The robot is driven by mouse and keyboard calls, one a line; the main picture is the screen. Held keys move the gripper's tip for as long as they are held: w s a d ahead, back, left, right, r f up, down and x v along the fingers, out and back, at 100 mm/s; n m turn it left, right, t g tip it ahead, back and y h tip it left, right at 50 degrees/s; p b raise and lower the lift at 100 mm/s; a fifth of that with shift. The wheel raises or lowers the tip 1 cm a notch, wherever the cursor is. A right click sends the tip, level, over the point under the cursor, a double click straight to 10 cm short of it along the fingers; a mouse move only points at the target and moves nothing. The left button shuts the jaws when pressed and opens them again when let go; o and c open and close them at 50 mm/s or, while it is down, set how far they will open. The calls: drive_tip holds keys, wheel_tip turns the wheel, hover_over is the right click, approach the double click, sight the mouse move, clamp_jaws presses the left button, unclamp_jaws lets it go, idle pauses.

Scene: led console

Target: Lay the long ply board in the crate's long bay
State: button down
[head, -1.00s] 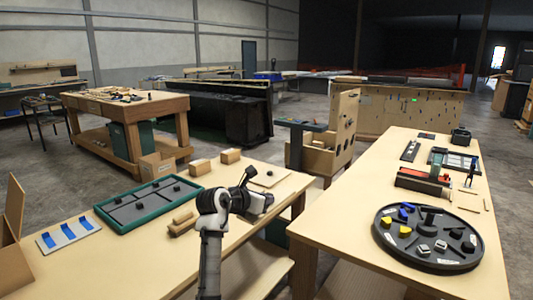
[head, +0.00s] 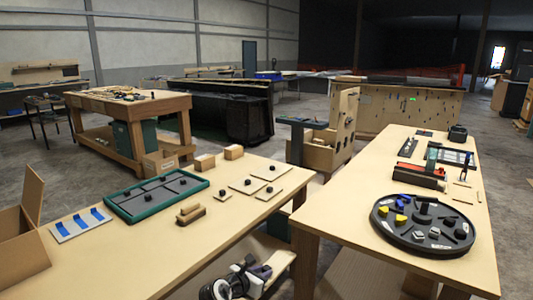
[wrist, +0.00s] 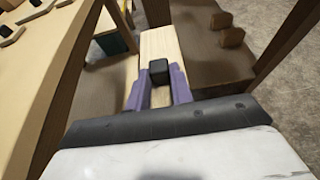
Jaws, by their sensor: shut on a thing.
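My gripper (wrist: 158,88) has purple fingers closed on the black knob (wrist: 158,70) of a long pale ply board (wrist: 160,42). The board runs away from the fingers in the wrist view, above a brown lower shelf. In the head view my gripper (head: 262,271) is low, beyond the left bench's front edge; the board is not clear there. A green-rimmed tray (head: 110,208) with dark panels and several black knobs lies on the left bench; it may be the crate, but I cannot tell.
Pale knobbed boards (head: 250,186) and a small wooden block piece (head: 190,214) lie on the left bench (head: 150,255). An open box (head: 20,245) stands at its left end. The right bench (head: 340,215) carries a round black tray (head: 425,250). A narrow gap separates the benches.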

drive_tip(key=s+f+n+t+y, duration=0.1)
drive_tip(key=s+f+n+y, duration=0.2)
drive_tip(key=s+f, duration=0.7)
drive_tip(key=s+d+f+n+t+y, duration=0.1)
drive_tip(key=s+f+n+y, duration=0.3)
drive_tip(key=s+f, duration=0.7)
drive_tip(key=shift+s+d+f+t+y, duration=0.2)
drive_tip(key=shift+d+f+t+y, duration=0.15)
drive_tip(key=shift+f, duration=1.95)
